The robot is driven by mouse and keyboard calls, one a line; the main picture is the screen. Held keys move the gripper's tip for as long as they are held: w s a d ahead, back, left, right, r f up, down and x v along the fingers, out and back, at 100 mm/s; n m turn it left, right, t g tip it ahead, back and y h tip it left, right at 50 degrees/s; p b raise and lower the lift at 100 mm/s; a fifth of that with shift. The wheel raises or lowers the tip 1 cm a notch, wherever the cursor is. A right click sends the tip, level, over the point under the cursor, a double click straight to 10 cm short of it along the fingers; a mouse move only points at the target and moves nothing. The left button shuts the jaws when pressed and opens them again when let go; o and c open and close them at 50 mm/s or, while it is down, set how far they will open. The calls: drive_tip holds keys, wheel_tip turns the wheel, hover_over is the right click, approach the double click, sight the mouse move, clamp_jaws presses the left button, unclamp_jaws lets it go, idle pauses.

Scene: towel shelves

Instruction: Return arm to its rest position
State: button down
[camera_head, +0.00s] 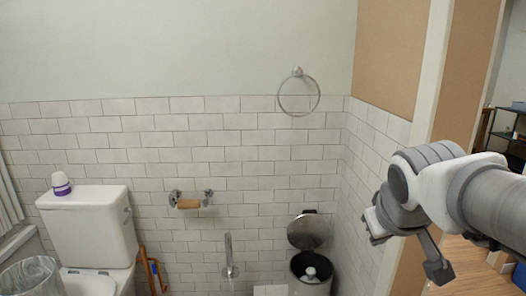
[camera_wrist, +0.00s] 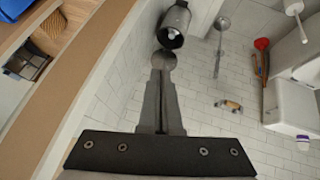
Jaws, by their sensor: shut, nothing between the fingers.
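My gripper (camera_wrist: 161,76) shows in the wrist view, with its two grey fingers lying together, shut and empty. In the head view my arm comes in from the right edge and is bent at a grey and white joint. Its end hangs in front of the right-hand tiled wall, clear of the bin and the toilet. The fingers are hard to make out in the head view.
An open bin (camera_head: 311,275) with its lid (camera_head: 309,231) raised stands in the corner. A toilet (camera_head: 90,230) with a white and purple bottle (camera_head: 61,184) on its tank stands left. A towel ring (camera_head: 298,96) and paper holder (camera_head: 189,201) hang on the wall.

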drive_tip(key=s+a+f+m+g+y, duration=0.1)
drive_tip(key=s+a+f, duration=0.2)
drive_tip(key=s, duration=0.3)
drive_tip(key=s+a+f+m+g+y, duration=0.1)
drive_tip(key=s+a+f, duration=0.15)
drive_tip(key=s, duration=0.35)
wheel_tip(320, 180, up, 15)
drive_tip(key=p, duration=1.4)
drive_tip(key=shift+w+a+f, duration=0.15)
drive_tip(key=shift+w+a, duration=0.05)
drive_tip(key=shift+a, duration=0.05)
